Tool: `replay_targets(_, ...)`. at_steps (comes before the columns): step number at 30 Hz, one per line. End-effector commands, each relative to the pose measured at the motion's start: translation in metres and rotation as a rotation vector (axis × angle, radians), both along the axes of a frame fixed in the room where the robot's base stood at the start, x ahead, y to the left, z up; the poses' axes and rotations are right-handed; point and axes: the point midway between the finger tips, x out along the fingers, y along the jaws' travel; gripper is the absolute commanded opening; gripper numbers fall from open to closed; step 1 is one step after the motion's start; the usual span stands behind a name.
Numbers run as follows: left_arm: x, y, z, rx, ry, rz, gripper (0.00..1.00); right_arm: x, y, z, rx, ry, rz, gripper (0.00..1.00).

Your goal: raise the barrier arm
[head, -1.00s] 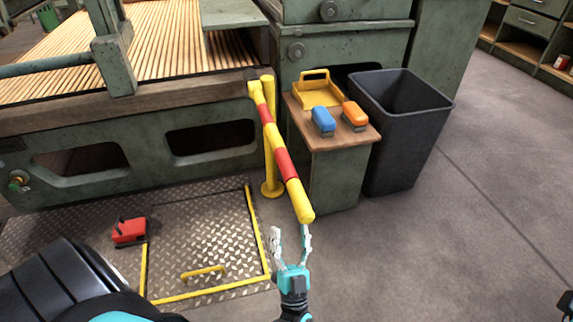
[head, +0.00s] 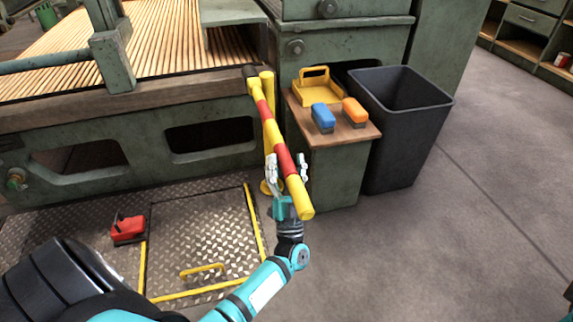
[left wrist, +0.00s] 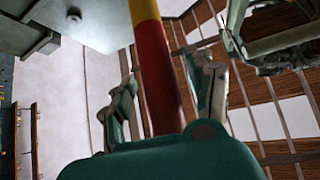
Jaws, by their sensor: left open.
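The barrier arm (head: 283,158) is a red and yellow striped bar. It runs from a dark pivot at the top of a yellow post (head: 268,120) down toward me, its yellow free end (head: 301,205) lowest. My left gripper (head: 286,168) is open, with one finger on each side of the bar near its free end. In the left wrist view the bar's red band (left wrist: 158,82) passes between the two fingers (left wrist: 165,95); contact cannot be made out. The palm hides part of the bar there. My right gripper is not in view.
A red pedal (head: 128,228) sits on the floor plate. Floor at right is clear.

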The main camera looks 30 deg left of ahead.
Motion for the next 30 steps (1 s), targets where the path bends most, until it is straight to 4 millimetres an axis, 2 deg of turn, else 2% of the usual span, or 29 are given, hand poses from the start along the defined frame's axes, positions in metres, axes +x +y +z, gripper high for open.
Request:
replay_targets(6,0.0002,0.0002,0.0004,0.0,0.0,0.0,0.55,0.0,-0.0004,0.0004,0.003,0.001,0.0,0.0)
replay_targets(19,0.0003,-0.0003,0.0,0.0,0.001,-0.001,0.0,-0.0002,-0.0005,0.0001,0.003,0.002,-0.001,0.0)
replay_targets(30,0.0013,-0.0007,0.0011,-0.002,0.002,-0.002,0.0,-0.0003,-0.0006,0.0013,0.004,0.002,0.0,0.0)
